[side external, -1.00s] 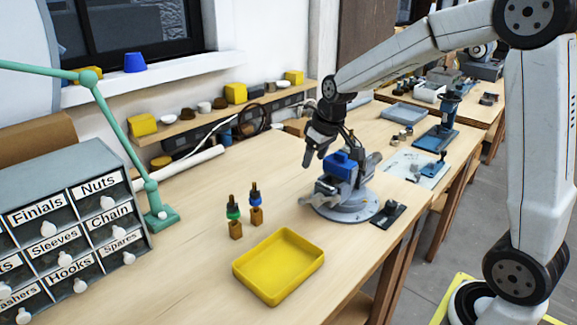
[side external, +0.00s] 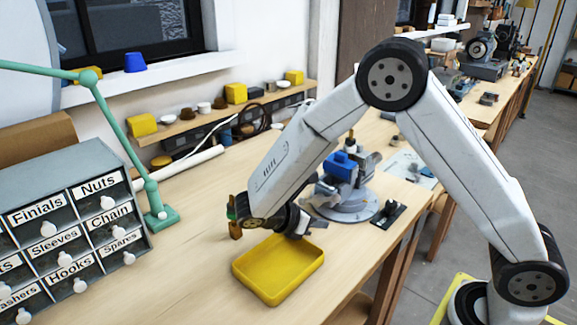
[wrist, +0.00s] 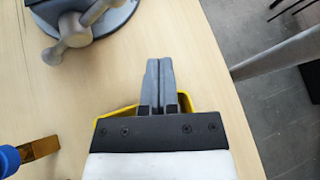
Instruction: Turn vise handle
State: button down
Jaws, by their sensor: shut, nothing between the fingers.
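The grey vise (side external: 369,165) with blue parts (side external: 340,166) stands on a round base (side external: 345,207) on the bench. A small brown-tipped piece (side external: 351,141) stands upright at its top. The vise handle (wrist: 76,29), a grey bar with a rounded hub, shows at upper left in the wrist view; in the side view my arm partly hides the vise's near side. My gripper (wrist: 158,64) is shut with nothing between its fingers. It is above the yellow tray's area, to one side of the vise and apart from the handle.
The yellow tray (side external: 306,269) lies below my gripper. A blue piece (wrist: 9,160) shows at lower left in the wrist view. A dark bracket (side external: 388,215) lies beside the vise. Labelled drawers (side external: 70,215) stand left.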

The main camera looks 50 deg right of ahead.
aim_at(318, 200)
jog(key=a+n+h, duration=0.1)
jog(key=a+n+t+h, duration=0.1)
jog(key=n+h, duration=0.1)
jog(key=shift+w+t+h, duration=0.2)
jog(key=shift+t+h, duration=0.1)
jog(key=shift+w+a+r+n+t+h, duration=0.15)
jog(key=shift+a+n+t+h, duration=0.25)
jog(key=shift+n, duration=0.2)
jog(key=shift+w+a+r+n+t+h, duration=0.1)
jog(key=shift+a+n+t+h, duration=0.25)
jog(key=shift+n+h, duration=0.2)
jog(key=shift+d, duration=0.15)
jog(key=shift+s+d+f, duration=0.1)
jog(key=shift+d+f, duration=0.15)
jog(key=shift+d, duration=1.4)
jog(key=shift+s+d+f, duration=0.1)
jog(key=shift+d+f, duration=0.1)
jog(key=shift+d, duration=1.4)
jog(key=shift+s+d+f, duration=0.1)
jog(key=shift+d+f, duration=0.15)
jog(key=shift+d, duration=1.4)
jog(key=shift+w+r+n, duration=0.15)
jog(key=shift+r+n, duration=0.35)
jog(key=shift+n, duration=0.35)
